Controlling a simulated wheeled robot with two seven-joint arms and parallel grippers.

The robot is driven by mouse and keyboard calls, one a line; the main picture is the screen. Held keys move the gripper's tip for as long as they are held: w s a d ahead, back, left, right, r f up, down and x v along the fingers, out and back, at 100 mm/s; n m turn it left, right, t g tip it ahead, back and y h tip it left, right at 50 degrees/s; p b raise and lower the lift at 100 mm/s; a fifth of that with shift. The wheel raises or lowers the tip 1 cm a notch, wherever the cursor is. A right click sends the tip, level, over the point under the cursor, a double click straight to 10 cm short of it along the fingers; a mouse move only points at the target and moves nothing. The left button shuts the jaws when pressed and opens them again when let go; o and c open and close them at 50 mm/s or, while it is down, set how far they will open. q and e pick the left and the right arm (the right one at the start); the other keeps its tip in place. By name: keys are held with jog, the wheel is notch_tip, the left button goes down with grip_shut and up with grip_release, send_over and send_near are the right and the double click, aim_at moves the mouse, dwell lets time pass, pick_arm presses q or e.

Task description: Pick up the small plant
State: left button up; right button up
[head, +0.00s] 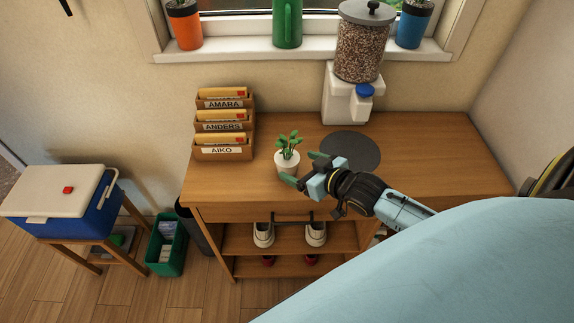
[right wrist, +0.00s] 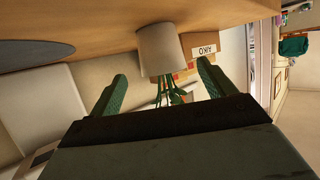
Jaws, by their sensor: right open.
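The small plant (head: 287,156), green leaves in a white pot, stands upright on the wooden cabinet top, right of the letter rack. My right gripper (head: 302,170) comes in from the right, just beside the pot, with its jaws open. In the right wrist view the white pot (right wrist: 160,50) shows just beyond and between the two green fingers (right wrist: 163,85), with the leaves hanging toward the lower middle of that picture. The fingers do not appear closed on it. My left gripper is not in view.
A wooden letter rack (head: 222,153) stands left of the plant. A dark round mat (head: 350,150) lies behind my gripper, near a white dispenser (head: 350,97). Shoes (head: 264,234) sit on the shelf below. The cabinet top's right side (head: 440,150) is clear.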

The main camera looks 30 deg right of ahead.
aim_at(287, 163)
jog(key=shift+f+b+x, duration=0.2)
jog(key=shift+b+x, duration=0.15)
jog(key=shift+x, duration=1.2)
jog(key=shift+f+b+x, duration=0.2)
jog(key=shift+b+x, duration=0.1)
jog(key=shift+x, duration=1.2)
jog(key=shift+s+a, duration=0.15)
jog(key=shift+s, duration=0.05)
jog(key=c, duration=1.1)
